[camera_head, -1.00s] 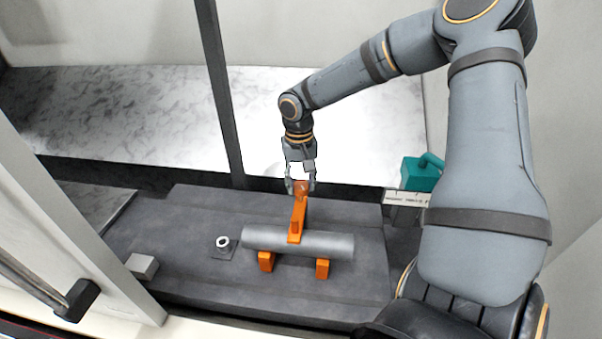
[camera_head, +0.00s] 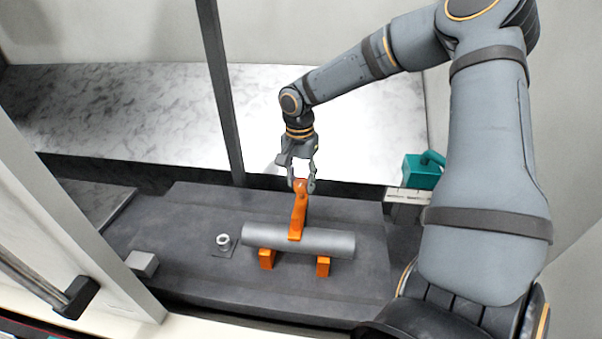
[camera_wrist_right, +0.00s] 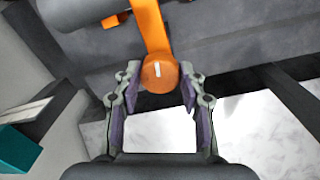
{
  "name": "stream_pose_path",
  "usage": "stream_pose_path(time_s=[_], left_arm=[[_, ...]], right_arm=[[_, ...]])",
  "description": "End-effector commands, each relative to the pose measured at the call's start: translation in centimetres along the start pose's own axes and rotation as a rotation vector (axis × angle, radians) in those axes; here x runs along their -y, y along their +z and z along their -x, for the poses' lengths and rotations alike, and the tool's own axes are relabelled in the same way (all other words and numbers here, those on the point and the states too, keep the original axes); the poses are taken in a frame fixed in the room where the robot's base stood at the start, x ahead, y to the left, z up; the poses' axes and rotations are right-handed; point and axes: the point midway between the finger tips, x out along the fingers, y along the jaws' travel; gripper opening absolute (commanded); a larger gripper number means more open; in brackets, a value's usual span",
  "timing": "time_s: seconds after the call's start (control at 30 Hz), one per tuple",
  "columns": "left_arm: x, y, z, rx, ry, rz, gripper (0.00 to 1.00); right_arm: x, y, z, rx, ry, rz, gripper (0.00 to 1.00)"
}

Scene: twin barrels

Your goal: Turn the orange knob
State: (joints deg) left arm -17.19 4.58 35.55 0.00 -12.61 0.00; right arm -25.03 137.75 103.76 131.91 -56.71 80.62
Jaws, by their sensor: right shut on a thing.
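The orange knob (camera_head: 301,184) is the round end of an orange arm that rises from a grey cylinder (camera_head: 330,242). My right gripper (camera_head: 303,186) reaches down to it from behind, with its fingers on either side. In the right wrist view the knob (camera_wrist_right: 158,76) sits between the fingertips of my right gripper (camera_wrist_right: 160,72). The gripper is shut on it. A short white mark shows on the knob's face there, nearly in line with the orange arm. My left gripper is not in view.
The cylinder rests on orange supports (camera_head: 267,259) on a dark grey stepped base (camera_head: 200,270). A small white ring (camera_head: 223,239) and a grey block (camera_head: 143,264) are to the left. A teal object (camera_head: 420,172) stands at the right. A dark post (camera_head: 219,90) rises behind.

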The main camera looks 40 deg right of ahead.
Motion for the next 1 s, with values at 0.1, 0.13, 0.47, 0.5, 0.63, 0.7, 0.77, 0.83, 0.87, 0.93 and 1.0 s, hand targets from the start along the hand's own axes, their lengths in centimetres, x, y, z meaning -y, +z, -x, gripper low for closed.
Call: stream_pose_path(time_s=[0.1,0.13,0.47,0.5,0.63,0.7,0.77,0.83,0.87,0.93,1.0], left_arm=[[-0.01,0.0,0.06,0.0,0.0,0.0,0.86],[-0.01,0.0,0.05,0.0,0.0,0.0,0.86],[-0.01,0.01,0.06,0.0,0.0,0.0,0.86],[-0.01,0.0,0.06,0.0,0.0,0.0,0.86],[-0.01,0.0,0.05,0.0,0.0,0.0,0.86],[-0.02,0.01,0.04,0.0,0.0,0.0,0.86],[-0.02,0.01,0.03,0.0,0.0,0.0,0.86],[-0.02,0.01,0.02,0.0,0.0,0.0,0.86],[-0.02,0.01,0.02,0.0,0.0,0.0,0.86],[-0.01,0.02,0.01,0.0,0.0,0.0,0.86],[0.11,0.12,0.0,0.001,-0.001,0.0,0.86]], right_arm=[[0.25,-0.36,0.43,-0.01,-0.01,-0.016,0.09],[0.25,-0.36,0.43,-0.01,-0.01,-0.018,0.09],[0.25,-0.37,0.44,-0.01,-0.01,-0.021,0.09],[0.25,-0.37,0.44,-0.01,-0.01,-0.021,0.09],[0.22,-0.33,0.39,-0.009,-0.008,-0.02,0.55],[0.17,-0.26,0.31,-0.007,-0.007,-0.02,0.64],[0.14,-0.22,0.26,-0.006,-0.005,-0.02,0.64],[0.11,-0.18,0.2,-0.004,-0.004,-0.02,0.64],[0.1,-0.16,0.18,-0.004,-0.004,-0.019,0.64],[0.09,-0.14,0.15,-0.003,-0.003,-0.019,0.64],[0.08,-0.12,0.26,-0.003,-0.003,-0.019,0.64]])
